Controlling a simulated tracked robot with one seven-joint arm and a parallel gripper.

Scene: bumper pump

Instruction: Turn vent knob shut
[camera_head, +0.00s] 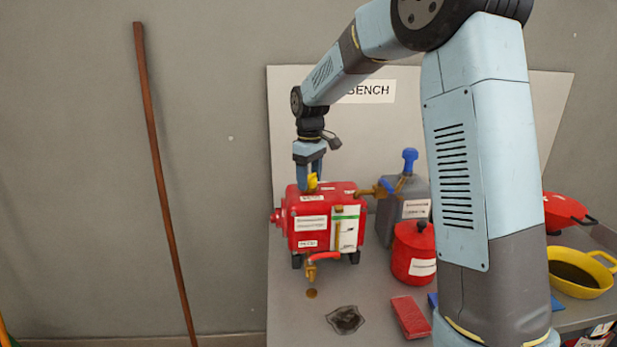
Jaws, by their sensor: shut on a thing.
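A red tank (326,222) with white labels stands on the bench, to the left of my arm. A yellow vent knob (312,182) sits on the tank's top. My gripper (311,187) points down over the tank's top and is shut on the yellow knob, with its fingers partly hiding it. A brass tap with a red handle (322,257) is on the tank's lower front. The knob's exact turn angle is too small to tell.
A grey can with a blue cap (409,160) and a red round can (413,252) stand right of the tank. A red block (409,317) and a dark rag (345,320) lie in front. A yellow pan (579,272) is at right. A wooden pole (160,160) leans on the wall.

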